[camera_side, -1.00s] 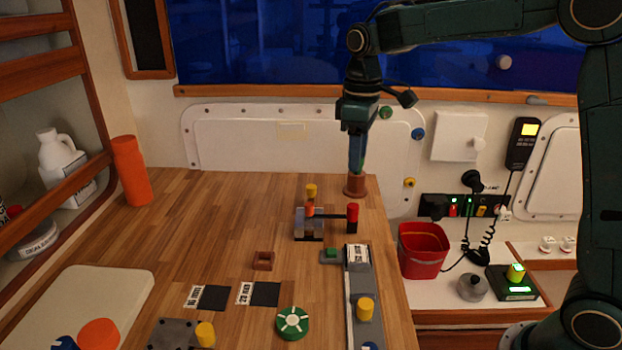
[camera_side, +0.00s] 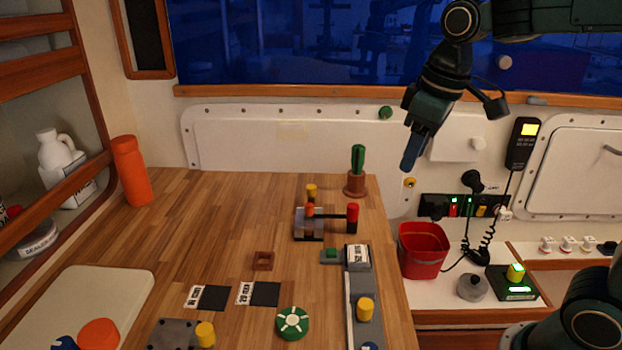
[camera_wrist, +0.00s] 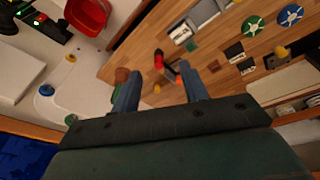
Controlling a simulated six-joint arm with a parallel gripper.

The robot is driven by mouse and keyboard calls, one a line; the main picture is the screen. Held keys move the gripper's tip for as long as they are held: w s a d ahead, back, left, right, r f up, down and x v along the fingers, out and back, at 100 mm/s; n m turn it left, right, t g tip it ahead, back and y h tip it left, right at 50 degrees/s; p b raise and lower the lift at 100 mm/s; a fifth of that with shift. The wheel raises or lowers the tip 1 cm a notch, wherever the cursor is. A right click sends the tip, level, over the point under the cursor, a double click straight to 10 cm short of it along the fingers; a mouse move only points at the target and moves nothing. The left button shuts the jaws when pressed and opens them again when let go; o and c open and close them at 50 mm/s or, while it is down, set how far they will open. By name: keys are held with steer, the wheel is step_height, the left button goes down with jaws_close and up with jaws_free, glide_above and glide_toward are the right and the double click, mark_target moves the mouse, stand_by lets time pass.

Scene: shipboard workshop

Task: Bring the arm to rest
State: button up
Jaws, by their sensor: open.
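My gripper (camera_side: 410,162) hangs in the air right of the wooden table (camera_side: 230,225), above the red bucket and in front of the white wall panel. It is tilted, its fingers pointing down and to the left. In the wrist view its two blue fingers (camera_wrist: 160,92) stand apart with nothing gripped between them. A green cactus (camera_side: 358,160) in a brown pot (camera_side: 355,186) stands upright at the table's back right corner, left of my gripper and apart from it.
A clear device with a red-knobbed lever (camera_side: 352,215) stands on the table, near a conveyor strip (camera_side: 362,290). The red bucket (camera_side: 422,250) stands right of the table. A corded handset (camera_side: 522,143) hangs on the wall. The table's left middle is clear.

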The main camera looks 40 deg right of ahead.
steer(key=s+f+m+t, duration=0.3)
steer(key=s, duration=1)
steer(key=shift+s+f, duration=0.25)
steer(key=shift+s, duration=0.1)
stand_by(0.9)
